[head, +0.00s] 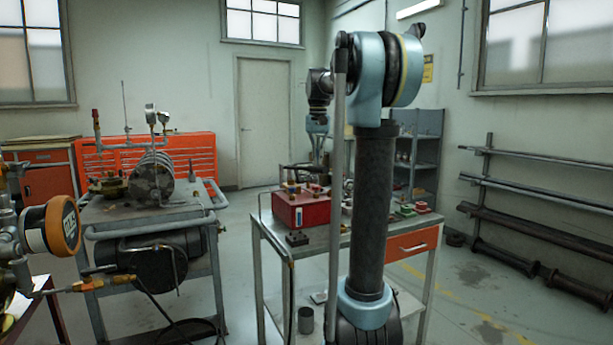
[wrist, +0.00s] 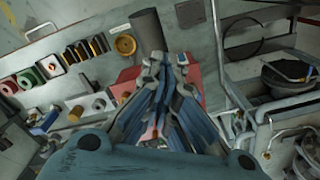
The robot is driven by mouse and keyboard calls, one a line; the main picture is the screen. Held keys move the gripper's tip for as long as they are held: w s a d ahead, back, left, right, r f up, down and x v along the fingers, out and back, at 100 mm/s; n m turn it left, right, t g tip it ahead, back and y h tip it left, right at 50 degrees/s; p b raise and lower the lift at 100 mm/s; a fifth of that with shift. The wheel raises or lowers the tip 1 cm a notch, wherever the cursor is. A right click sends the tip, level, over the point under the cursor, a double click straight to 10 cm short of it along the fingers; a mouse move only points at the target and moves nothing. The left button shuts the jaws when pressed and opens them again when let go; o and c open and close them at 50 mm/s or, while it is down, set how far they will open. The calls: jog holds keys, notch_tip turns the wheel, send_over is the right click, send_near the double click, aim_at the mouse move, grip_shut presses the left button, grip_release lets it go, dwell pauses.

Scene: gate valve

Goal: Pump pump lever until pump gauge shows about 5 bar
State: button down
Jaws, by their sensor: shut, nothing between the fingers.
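My gripper (head: 317,150) hangs fingers down above the bench, behind the red box (head: 301,207). In the wrist view my gripper (wrist: 166,62) is shut and empty, and it covers much of the red box (wrist: 128,82). A dark grey cylinder (wrist: 147,30) shows just beyond the fingertips; I cannot tell whether it belongs to a lever. I cannot clearly make out the pump lever or whether the fingers touch it. No dial is marked as the pump gauge, and no pressure reading is legible.
The metal bench (head: 269,229) carries small parts around the red box. At left stands a cart with a flanged assembly (head: 152,180) and small gauges on top. An orange-rimmed round device (head: 62,226) is in the left foreground. Pipe racks (head: 545,195) line the right wall.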

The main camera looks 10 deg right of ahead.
notch_tip(320, 180, down, 11)
dwell(0.7)
jog(key=shift+r, duration=0.15)
notch_tip(320, 180, up, 12)
jog(key=shift+r, duration=0.25)
jog(key=shift+f, duration=0.1)
dwell(0.5)
notch_tip(320, 180, down, 10)
jog(key=shift+f, duration=0.15)
dwell(1.4)
